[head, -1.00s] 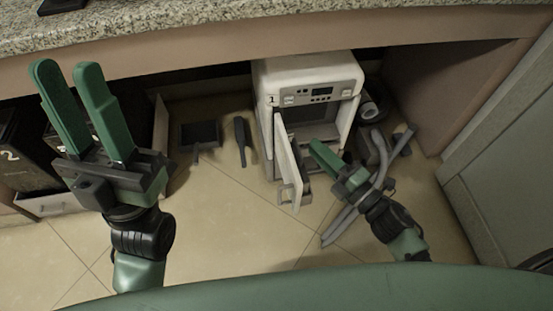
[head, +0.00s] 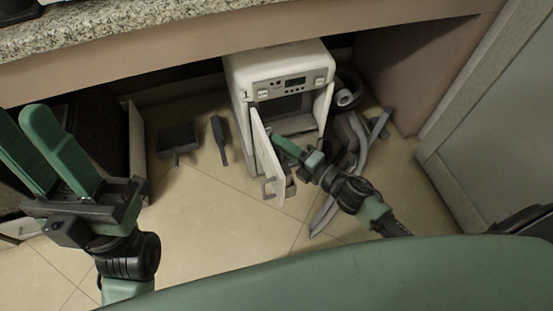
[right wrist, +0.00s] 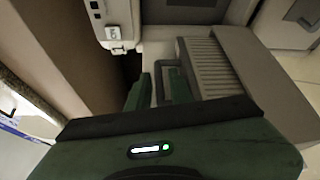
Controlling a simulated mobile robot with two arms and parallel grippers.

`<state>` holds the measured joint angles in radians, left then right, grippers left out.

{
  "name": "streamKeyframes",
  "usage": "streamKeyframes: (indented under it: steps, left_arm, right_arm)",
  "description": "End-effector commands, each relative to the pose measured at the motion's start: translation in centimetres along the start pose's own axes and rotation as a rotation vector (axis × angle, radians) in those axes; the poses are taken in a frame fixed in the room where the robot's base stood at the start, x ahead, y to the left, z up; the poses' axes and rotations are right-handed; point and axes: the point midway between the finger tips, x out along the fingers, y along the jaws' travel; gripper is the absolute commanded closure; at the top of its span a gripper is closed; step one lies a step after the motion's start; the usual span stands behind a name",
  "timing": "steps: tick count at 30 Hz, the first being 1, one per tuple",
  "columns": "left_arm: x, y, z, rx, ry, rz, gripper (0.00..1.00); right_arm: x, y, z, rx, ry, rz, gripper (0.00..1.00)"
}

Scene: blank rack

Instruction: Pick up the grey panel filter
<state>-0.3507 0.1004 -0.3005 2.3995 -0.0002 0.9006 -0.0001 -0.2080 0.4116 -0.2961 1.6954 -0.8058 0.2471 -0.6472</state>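A grey ridged panel, which looks like the grey panel filter (right wrist: 210,67), shows in the right wrist view just right of my right gripper's fingers. In the head view I cannot pick it out; the open door and my arm cover that part. My right gripper (head: 289,150) is at the front opening of the white appliance (head: 250,75), beside its open door (head: 265,150). In the right wrist view its fingers (right wrist: 160,82) stand apart, with a gap between them. I cannot tell whether they touch the panel. My left gripper (head: 20,120) is open and empty, raised at the left.
A granite counter (head: 200,25) overhangs the appliance. Grey hoses (head: 350,160) lie on the floor at its right. A dustpan-like tool (head: 178,140) and a brush-like tool (head: 219,140) lie at its left. A grey cabinet (head: 500,120) stands at the right. The floor in front is mostly clear.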

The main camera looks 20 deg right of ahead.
Motion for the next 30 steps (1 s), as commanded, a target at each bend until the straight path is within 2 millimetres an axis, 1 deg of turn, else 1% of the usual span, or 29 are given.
streamKeyframes:
  steps: [1, 2, 3, 4, 30]
  left_arm:
    - [0.01, 0.01, 0.01, 0.0, 0.0, 0.0, 0.68]
    - [0.01, 0.01, 0.01, 0.0, 0.0, 0.0, 0.68]
    - [0.0, 0.01, 0.01, 0.0, 0.0, 0.0, 0.68]
    - [0.0, 0.01, 0.01, 0.0, -0.001, 0.0, 0.68]
    - [0.01, 0.0, 0.01, 0.0, -0.001, 0.0, 0.68]
  right_arm:
    - [-0.01, 0.02, -0.01, 0.0, 0.0, 0.0, 0.79]
    - [-0.02, 0.03, -0.01, 0.001, 0.0, 0.0, 0.85]
    - [-0.02, 0.03, -0.01, 0.001, 0.0, 0.001, 0.96]
    - [-0.02, 0.03, -0.01, 0.001, 0.0, 0.001, 1.0]
    - [-0.05, 0.0, -0.05, 0.001, 0.001, 0.0, 1.0]
